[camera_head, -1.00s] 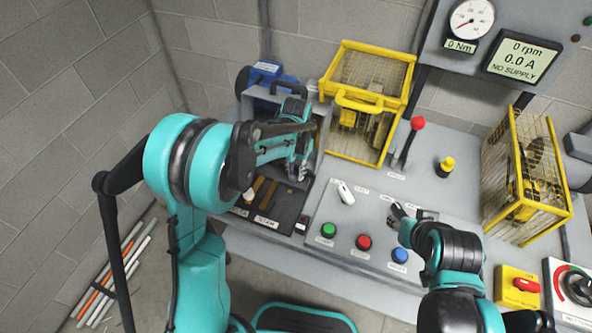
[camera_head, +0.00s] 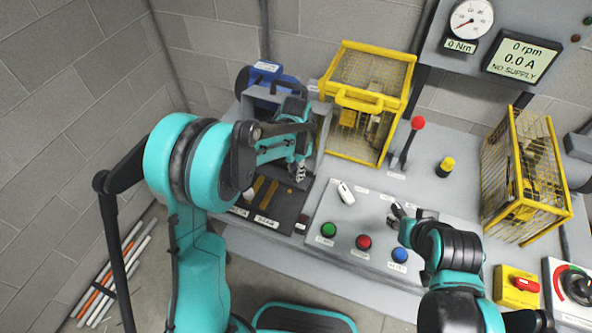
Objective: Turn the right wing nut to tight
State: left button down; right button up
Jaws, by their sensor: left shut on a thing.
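My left gripper (camera_head: 300,172) reaches down at the grey fixture (camera_head: 321,128) at the back left of the bench, beside the yellow cage. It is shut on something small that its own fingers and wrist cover. No wing nut shows clearly; the right wing nut seems hidden behind the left gripper and wrist. My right gripper (camera_head: 397,212) is low over the grey control panel (camera_head: 325,205), near its right labels. Its fingers are small and partly hidden by its own wrist, so its opening is unclear.
A yellow mesh cage (camera_head: 344,93) stands right of the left gripper, with a red-knobbed lever (camera_head: 408,143) beyond. Green (camera_head: 329,230), red (camera_head: 364,242) and blue (camera_head: 400,255) buttons line the panel front. The dial (camera_head: 471,20) reads about 0 Nm; the display (camera_head: 523,57) says NO SUPPLY.

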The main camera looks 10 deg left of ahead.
pick_arm(q)
jog(key=c, duration=1.4)
grip_release()
jog(key=shift+o, duration=0.2)
notch_tip(320, 180, up, 12)
